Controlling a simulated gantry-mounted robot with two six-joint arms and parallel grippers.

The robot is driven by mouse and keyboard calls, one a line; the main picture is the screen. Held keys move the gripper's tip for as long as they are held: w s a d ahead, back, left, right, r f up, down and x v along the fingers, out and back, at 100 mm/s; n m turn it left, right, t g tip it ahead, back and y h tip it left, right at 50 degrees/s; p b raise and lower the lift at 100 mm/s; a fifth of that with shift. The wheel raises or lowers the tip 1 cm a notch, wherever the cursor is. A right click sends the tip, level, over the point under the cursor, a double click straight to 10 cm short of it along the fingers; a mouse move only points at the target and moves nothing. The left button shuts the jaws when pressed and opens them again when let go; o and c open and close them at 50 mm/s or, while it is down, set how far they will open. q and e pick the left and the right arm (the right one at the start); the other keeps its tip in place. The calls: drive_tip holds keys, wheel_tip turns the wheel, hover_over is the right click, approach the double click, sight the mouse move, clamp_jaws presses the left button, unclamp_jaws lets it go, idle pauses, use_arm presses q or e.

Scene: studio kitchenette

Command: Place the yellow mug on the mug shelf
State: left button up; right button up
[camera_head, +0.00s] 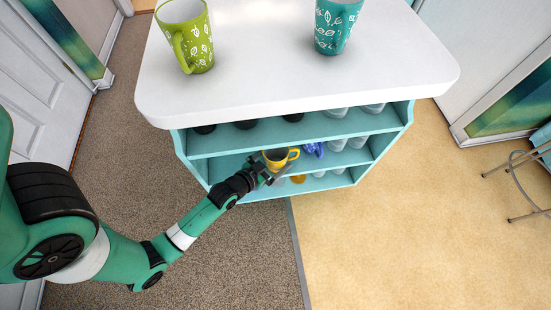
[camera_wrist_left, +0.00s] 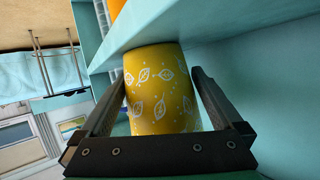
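The yellow mug (camera_head: 278,160) with white leaf prints is at the front of the turquoise shelf unit, at the level of the middle shelf. My left gripper (camera_head: 266,171) reaches it from the front left. In the left wrist view the yellow mug (camera_wrist_left: 160,90) fills the space between the two fingers of my left gripper (camera_wrist_left: 160,85), one against each side. The mug sits just below a shelf board (camera_wrist_left: 175,25). Whether its base touches the board beneath is hidden. The shelf (camera_head: 225,167) holds a blue mug (camera_head: 315,149) to the right. My right gripper is not in view.
A green mug (camera_head: 187,37) and a teal mug (camera_head: 335,25) stand on the white countertop (camera_head: 270,75). Several glasses (camera_head: 336,145) fill the right of the shelves, and dark items (camera_head: 245,125) sit on the upper one. The middle shelf's left part looks free.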

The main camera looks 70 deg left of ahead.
use_arm(q)
drive_tip(key=shift+r, duration=0.25)
drive_tip(key=p+v, duration=0.5)
drive_tip(key=v, duration=0.7)
